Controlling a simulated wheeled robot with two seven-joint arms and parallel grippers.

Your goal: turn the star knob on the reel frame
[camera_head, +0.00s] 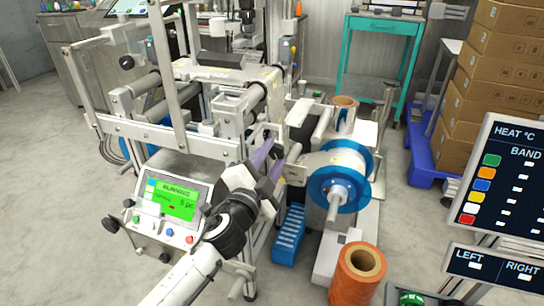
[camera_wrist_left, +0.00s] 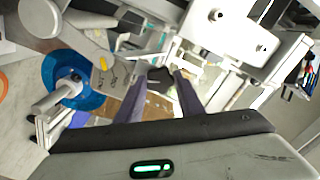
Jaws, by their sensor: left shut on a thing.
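The star knob is a small black knob (camera_wrist_left: 160,75) on the reel frame, seen in the left wrist view between the two purple-grey fingers of my left gripper (camera_wrist_left: 158,83). In the head view my left gripper (camera_head: 270,160) reaches up from the lower left to the frame's right side, beside the blue-flanged reel. It is shut on the knob, which the fingers and wrist partly hide in the head view. The reel frame (camera_head: 205,145) is a grey metal machine with rollers. My right gripper is not in view.
A blue-flanged reel (camera_head: 338,180) on a spindle stands just right of my gripper. A green-screened control box (camera_head: 172,205) lies near my left arm. An orange roll (camera_head: 357,275) and blue step block (camera_head: 288,236) stand below. A display panel (camera_head: 500,180) is at right.

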